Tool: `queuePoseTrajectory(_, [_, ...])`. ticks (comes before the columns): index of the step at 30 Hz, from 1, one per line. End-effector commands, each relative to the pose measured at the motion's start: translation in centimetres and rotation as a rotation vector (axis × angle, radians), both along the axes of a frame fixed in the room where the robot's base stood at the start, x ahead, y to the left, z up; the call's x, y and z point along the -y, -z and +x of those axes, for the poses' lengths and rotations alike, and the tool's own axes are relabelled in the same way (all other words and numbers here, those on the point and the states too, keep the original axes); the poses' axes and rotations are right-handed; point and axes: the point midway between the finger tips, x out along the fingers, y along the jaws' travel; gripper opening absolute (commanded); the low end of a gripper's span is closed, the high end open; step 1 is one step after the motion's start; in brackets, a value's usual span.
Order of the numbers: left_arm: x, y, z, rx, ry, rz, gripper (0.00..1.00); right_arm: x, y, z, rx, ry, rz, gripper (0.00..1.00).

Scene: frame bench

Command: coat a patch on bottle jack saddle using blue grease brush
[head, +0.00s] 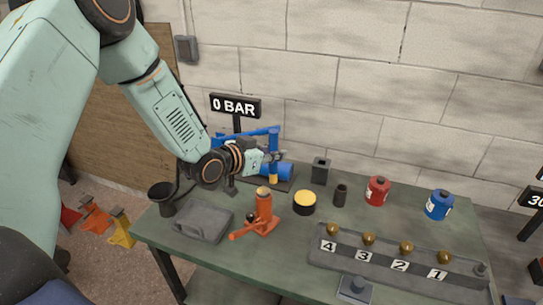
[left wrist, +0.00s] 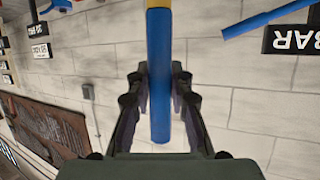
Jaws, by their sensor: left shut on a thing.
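My left gripper (head: 268,159) is shut on the blue grease brush (head: 274,141), which hangs about upright with its yellow end (head: 273,180) down. The left wrist view shows the brush's blue handle (left wrist: 159,75) between the two fingers (left wrist: 158,100), with a yellow part at the top edge. The orange bottle jack (head: 264,208) stands on the bench, below and slightly left of the brush. My right gripper is not in view.
A black tin with yellow contents (head: 304,201) stands right of the jack. A grey folded cloth (head: 203,221) lies left of it. Blue equipment (head: 284,172) stands behind the brush. Red (head: 377,191) and blue (head: 439,205) cans and a numbered tray (head: 385,278) are further right.

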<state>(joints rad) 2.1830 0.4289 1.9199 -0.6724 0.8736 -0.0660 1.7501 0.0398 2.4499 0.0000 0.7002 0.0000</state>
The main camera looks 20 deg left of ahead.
Motion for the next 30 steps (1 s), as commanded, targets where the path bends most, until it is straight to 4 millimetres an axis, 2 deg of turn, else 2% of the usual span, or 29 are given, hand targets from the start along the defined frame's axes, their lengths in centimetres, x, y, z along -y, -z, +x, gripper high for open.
queuePoseTrajectory(3, [0.2,-1.5,0.3,0.001,-0.001,0.000,0.00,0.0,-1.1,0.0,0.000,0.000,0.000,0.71])
queuePoseTrajectory(9, [0.4,-2.6,0.6,0.001,-0.003,0.000,0.00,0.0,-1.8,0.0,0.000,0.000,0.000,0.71])
queuePoseTrajectory(30, [0.5,-2.5,0.7,0.000,-0.004,0.000,0.00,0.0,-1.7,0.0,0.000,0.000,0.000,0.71])
